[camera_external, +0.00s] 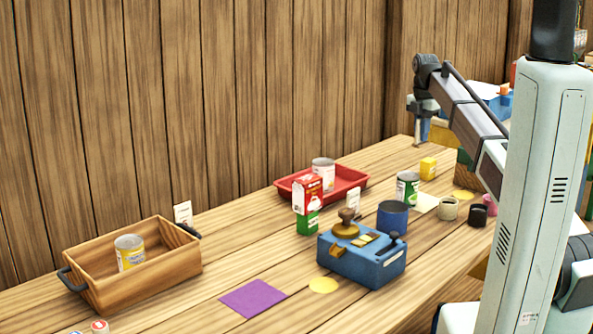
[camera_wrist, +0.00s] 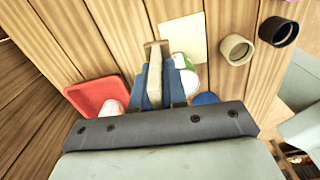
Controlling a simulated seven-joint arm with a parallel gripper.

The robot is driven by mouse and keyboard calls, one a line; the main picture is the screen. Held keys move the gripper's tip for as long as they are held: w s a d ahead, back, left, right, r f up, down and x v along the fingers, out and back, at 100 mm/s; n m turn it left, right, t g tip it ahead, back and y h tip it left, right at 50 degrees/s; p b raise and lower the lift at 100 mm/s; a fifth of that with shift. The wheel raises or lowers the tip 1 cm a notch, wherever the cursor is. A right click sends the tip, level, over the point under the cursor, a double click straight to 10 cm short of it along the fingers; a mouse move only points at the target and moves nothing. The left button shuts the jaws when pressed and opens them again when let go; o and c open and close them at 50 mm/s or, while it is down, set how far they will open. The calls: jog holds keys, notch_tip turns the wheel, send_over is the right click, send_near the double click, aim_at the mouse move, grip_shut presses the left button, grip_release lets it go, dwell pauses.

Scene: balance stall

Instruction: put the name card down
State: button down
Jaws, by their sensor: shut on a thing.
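My gripper (camera_wrist: 157,80) is shut on a thin beige piece with a brown bar at its far end, which I take to be the name card (camera_wrist: 154,72). It is seen nearly edge-on between the blue fingers, so its face is hidden. In the external view my gripper (camera_external: 420,130) hangs over the far end of the table, near the wall, and the held piece is small and unclear there. Two other small white cards stand on the table, one behind the wooden crate (camera_external: 183,212) and one beside the red box (camera_external: 353,202).
A cream sheet (camera_wrist: 183,40), a green can (camera_wrist: 182,61), a beige cup (camera_wrist: 236,50) and a black cup (camera_wrist: 278,32) lie below my gripper's view. A red tray (camera_wrist: 92,97) is at left. In the external view a yellow box (camera_external: 428,169) stands near my gripper.

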jog(key=s+a, duration=0.3)
jog(key=a, duration=3)
jog(key=s+a+n, duration=0.1)
jog(key=s+a, duration=0.6)
jog(key=a, duration=0.6)
jog(key=s+a, duration=0.7)
jog(key=a, duration=0.6)
jog(key=shift+w+d+f, duration=0.1)
jog(key=shift+w+f, duration=0.05)
jog(key=shift+f, duration=7.4)
jog(key=shift+f, duration=0.2)
jog(key=c, duration=1.2)
grip_release()
jog(key=shift+o, duration=0.2)
